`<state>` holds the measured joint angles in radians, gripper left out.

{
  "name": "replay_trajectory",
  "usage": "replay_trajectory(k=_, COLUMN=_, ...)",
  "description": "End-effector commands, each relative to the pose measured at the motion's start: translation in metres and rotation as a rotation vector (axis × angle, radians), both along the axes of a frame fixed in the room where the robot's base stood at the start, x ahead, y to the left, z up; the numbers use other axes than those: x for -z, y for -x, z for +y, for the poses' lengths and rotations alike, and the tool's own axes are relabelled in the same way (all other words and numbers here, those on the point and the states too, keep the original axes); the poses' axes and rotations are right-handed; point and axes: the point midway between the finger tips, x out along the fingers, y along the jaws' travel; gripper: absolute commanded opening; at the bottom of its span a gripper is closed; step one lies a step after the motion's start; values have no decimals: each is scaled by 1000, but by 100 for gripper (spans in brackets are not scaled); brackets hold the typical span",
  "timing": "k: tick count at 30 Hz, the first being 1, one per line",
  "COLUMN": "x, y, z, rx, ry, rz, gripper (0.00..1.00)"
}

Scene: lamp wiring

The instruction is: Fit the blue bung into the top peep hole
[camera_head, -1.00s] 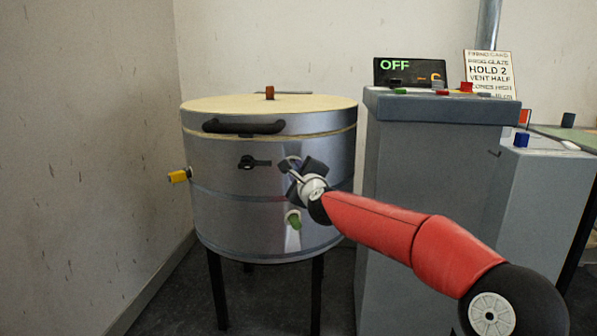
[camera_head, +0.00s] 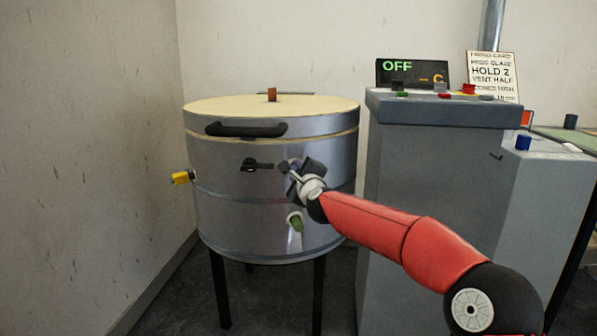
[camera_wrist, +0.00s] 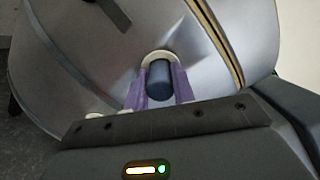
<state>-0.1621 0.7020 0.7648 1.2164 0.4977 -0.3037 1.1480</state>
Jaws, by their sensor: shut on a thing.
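The kiln (camera_head: 225,220) is a round silver drum with a cream lid. My gripper (camera_head: 289,166) is at its front wall, below the lid. In the wrist view, the purple fingers (camera_wrist: 161,88) of my gripper are shut on the dark blue bung (camera_wrist: 159,80). The bung's far end is at a pale ring (camera_wrist: 157,54) on the kiln wall, which looks like the rim of the top peep hole. I cannot tell how far in the bung sits. My gripper hides the hole and bung in the head view. A green bung (camera_head: 295,222) sits in the wall below.
A black handle (camera_head: 246,129) and a black latch (camera_head: 256,164) stick out from the kiln front. A yellow plug (camera_head: 182,177) sticks out at left. A grey control cabinet (camera_head: 410,190) stands close at right, with another blue piece (camera_head: 523,142) on the lower box.

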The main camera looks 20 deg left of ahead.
Motion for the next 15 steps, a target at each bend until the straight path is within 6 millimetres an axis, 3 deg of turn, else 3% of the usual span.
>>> replay_trajectory(k=4, x=0, y=0, z=0, rx=1, ry=-1, rz=-1, gripper=5)
replay_trajectory(k=5, x=0, y=0, z=0, rx=1, ry=-1, rz=-1, gripper=28)
replay_trajectory(k=10, x=0, y=0, z=0, rx=1, ry=-1, rz=-1, gripper=50)
replay_trajectory(k=15, x=0, y=0, z=0, rx=0, ry=0, rz=0, gripper=51)
